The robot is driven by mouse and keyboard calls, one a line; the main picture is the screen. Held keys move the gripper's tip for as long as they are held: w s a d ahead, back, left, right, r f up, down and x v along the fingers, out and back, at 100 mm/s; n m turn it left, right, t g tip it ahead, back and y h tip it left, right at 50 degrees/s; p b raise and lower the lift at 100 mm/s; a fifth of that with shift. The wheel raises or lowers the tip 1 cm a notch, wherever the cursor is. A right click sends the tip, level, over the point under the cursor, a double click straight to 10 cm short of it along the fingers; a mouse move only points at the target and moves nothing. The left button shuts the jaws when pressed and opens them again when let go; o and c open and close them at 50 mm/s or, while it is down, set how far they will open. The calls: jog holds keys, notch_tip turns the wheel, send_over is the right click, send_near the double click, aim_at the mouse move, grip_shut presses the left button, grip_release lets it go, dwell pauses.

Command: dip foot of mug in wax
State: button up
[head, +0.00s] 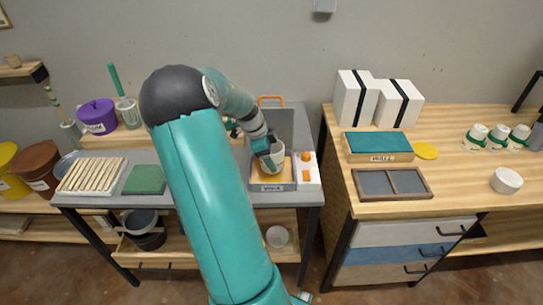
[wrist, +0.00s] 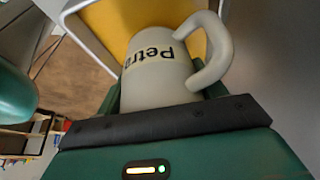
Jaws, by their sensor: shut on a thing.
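A pale mug (head: 277,157) with the lettering "Petr…" on a light band is in my gripper (head: 267,154), over the wax pan (head: 285,187) in the head view. The wrist view shows the mug (wrist: 158,78) close up, its handle at the right, between the green fingers of my gripper (wrist: 165,95). My gripper is shut on the mug's body. The yellow-orange wax (head: 262,184) fills the pan below it; the wax (wrist: 120,25) also shows behind the mug in the wrist view. I cannot tell whether the mug's foot touches the wax.
A white control box (head: 308,172) with orange controls adjoins the pan's right side. A green pad (head: 145,179) and a slatted rack (head: 92,176) lie left on the table. The right bench holds a teal-topped box (head: 377,147), a divided dark tray (head: 393,184) and several green-banded cups (head: 497,137).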

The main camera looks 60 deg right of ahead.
notch_tip(320, 180, up, 7)
dwell(0.8)
